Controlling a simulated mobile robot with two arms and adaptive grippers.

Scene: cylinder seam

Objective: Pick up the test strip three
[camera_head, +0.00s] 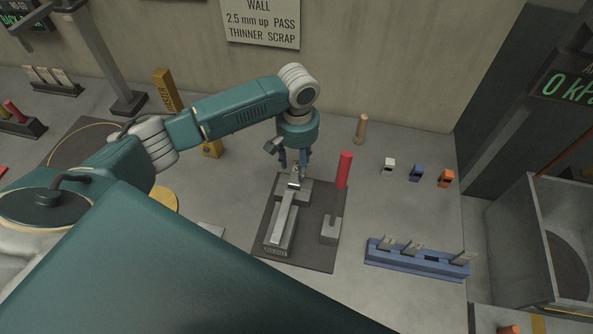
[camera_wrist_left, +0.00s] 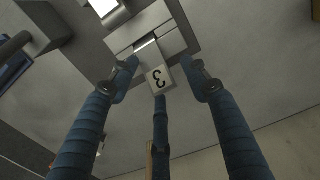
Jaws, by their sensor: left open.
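Test strip three, a small grey tab marked "3" (camera_wrist_left: 159,79), shows in the left wrist view. It sticks out of the end of a grey block fixture (camera_wrist_left: 168,38). In the head view the fixture (camera_head: 282,222) sits on a dark mat, under my left gripper (camera_head: 295,166). My left gripper also fills the wrist view (camera_wrist_left: 163,85); its blue fingers are spread on either side of the tab and hold nothing. Whether any finger touches the tab or the block, I cannot tell. My right gripper is not in view.
A red-handled lever (camera_head: 344,170) stands right of the fixture on the dark mat (camera_head: 315,258). A blue rack (camera_head: 400,262) with several grey strips is further right. A wooden peg (camera_head: 361,128) and white, blue and orange small blocks (camera_head: 416,173) stand behind. An open bin (camera_head: 560,240) is far right.

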